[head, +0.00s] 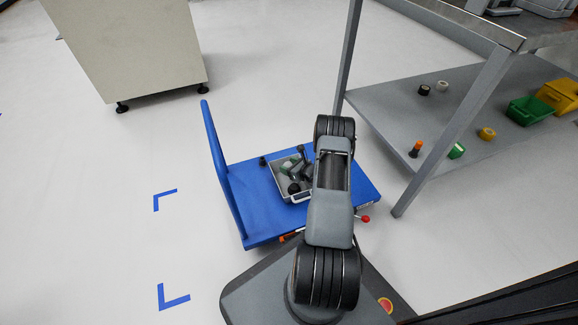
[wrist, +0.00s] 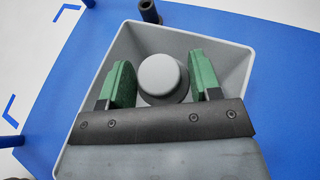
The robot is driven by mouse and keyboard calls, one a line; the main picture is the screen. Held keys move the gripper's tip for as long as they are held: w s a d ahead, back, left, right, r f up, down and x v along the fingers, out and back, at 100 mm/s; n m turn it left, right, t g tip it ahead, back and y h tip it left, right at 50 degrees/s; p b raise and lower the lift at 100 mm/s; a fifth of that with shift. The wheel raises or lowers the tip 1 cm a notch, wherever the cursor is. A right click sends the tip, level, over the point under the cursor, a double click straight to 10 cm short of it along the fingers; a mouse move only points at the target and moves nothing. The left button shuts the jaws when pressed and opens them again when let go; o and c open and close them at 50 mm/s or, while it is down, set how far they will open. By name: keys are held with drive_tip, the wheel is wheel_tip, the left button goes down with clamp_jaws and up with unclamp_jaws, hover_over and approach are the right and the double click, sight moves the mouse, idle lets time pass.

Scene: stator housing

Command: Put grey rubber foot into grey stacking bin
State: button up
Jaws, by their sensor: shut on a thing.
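The grey rubber foot (wrist: 162,76) is a round, stepped grey piece between the green pads of my gripper (wrist: 163,84) in the wrist view. My gripper is shut on it. The grey stacking bin (wrist: 228,62) lies beneath, its sloping walls surrounding the foot and pads in that view. I cannot tell how far the foot is above the bin floor. In the head view the bin (head: 274,174) stands on a blue trolley, and my gripper (head: 290,168) is over or in it, partly hidden by my arm. The foot is not clear there.
The blue trolley (head: 245,213) has an upright blue handle (head: 214,155) at its left. Short dark posts (wrist: 150,12) stand near the bin. A grey shelf (head: 390,110) at right carries rolls, a green bin (head: 530,110) and a yellow bin (head: 560,93).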

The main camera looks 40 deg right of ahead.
drive_tip(key=shift+f, duration=0.3)
drive_tip(key=o, duration=0.9)
